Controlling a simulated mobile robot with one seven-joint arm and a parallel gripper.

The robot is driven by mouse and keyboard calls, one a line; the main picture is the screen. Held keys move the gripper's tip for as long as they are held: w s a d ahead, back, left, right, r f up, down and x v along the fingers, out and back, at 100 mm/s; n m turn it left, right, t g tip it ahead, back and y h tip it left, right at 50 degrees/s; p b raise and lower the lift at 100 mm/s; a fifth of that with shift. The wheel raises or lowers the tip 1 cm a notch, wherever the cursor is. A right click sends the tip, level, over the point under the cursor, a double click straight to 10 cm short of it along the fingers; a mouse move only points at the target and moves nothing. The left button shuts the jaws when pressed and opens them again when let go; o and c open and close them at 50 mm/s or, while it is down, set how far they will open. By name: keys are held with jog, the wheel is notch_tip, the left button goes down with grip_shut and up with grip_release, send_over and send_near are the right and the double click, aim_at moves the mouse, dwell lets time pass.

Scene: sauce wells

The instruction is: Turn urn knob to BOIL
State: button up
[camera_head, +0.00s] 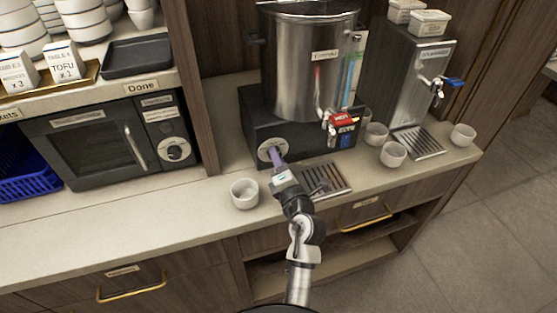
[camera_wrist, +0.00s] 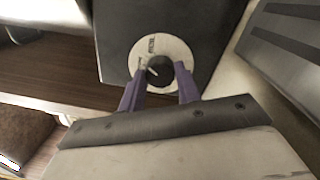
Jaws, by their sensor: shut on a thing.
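The urn (camera_head: 305,70) is a tall steel cylinder on a black base (camera_head: 315,137) on the counter. The urn knob is a dark dial on a round pale plate (camera_head: 270,146) on the base's front face. In the wrist view the knob (camera_wrist: 160,70) sits in the middle of the pale plate (camera_wrist: 178,48), which carries small lettering too blurred to read. My gripper (camera_head: 274,158) has purple fingers; in the wrist view the fingers (camera_wrist: 158,84) lie either side of the knob, shut on it. A pale pointer line on the knob slants to the upper left.
A white cup (camera_head: 244,193) stands on the counter just left of my gripper. A drip tray (camera_head: 325,181) lies to its right. Several cups (camera_head: 393,154) and a second dispenser (camera_head: 415,75) stand further right. A microwave (camera_head: 110,135) is at left.

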jog(key=m, duration=0.5)
jog(key=shift+r+m+h, duration=0.1)
jog(key=shift+m+h, duration=0.2)
dwell(0.4)
jog(key=o, duration=1)
jog(key=shift+a, duration=0.1)
